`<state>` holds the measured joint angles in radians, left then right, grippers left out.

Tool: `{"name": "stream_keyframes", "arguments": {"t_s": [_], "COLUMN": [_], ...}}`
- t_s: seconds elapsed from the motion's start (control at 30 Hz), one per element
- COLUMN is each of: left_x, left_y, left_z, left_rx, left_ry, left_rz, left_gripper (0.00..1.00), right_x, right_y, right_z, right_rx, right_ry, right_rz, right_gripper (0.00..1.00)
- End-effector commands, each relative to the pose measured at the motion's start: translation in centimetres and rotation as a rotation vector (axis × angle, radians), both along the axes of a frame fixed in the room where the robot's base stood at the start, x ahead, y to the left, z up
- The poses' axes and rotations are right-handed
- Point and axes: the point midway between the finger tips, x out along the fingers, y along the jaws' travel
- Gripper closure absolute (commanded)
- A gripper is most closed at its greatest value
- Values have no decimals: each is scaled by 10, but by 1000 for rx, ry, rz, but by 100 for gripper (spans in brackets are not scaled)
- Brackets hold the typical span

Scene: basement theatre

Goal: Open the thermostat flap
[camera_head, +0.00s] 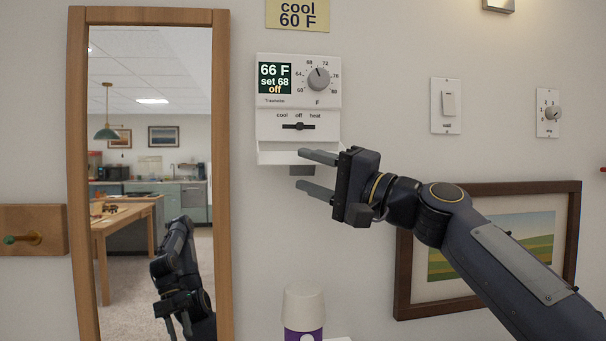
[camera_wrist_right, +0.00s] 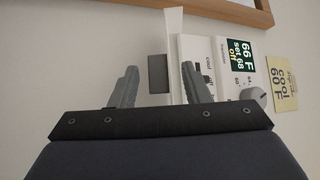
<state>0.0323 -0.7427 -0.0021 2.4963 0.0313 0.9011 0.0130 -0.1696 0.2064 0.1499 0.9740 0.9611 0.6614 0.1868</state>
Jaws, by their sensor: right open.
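The white thermostat (camera_head: 298,97) is on the wall, with a dial, a green display reading 66 F, set 68, off, and a slider marked cool, off, heat. Its white flap (camera_head: 274,158) juts out from the bottom edge, and the slider is uncovered. In the right wrist view the flap (camera_wrist_right: 174,45) stands out edge-on, with a grey block (camera_wrist_right: 157,73) on its underside. My right gripper (camera_head: 318,173) is open, one finger above the flap and one below it, near its right end. Contact cannot be told. My left gripper is not in view.
A wood-framed opening or mirror (camera_head: 222,180) is left of the thermostat, with a dark arm inside it. A switch (camera_head: 447,105), a small knob (camera_head: 552,113) and a framed picture (camera_head: 404,270) are on the right. A white-topped purple container (camera_head: 303,310) stands below. A yellow note (camera_head: 297,14) hangs above.

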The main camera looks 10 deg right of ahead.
Motion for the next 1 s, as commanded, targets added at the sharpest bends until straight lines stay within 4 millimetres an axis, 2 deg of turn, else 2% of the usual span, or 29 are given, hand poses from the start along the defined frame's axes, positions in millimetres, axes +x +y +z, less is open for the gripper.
{"name": "stream_keyframes", "arguments": {"t_s": [0.1, 0.33, 1.0], "left_x": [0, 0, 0], "left_y": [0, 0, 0], "left_z": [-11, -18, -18], "left_rx": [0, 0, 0], "left_ry": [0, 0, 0], "left_rz": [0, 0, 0], "left_gripper": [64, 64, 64], "right_x": [-16, -35, -38], "right_y": [-17, -37, -40], "right_z": [-9, -15, -15], "right_rx": [-1, -1, -2], "right_ry": [-2, 1, 0], "right_rz": [-4, -1, 0], "right_gripper": [57, 57, 57]}}
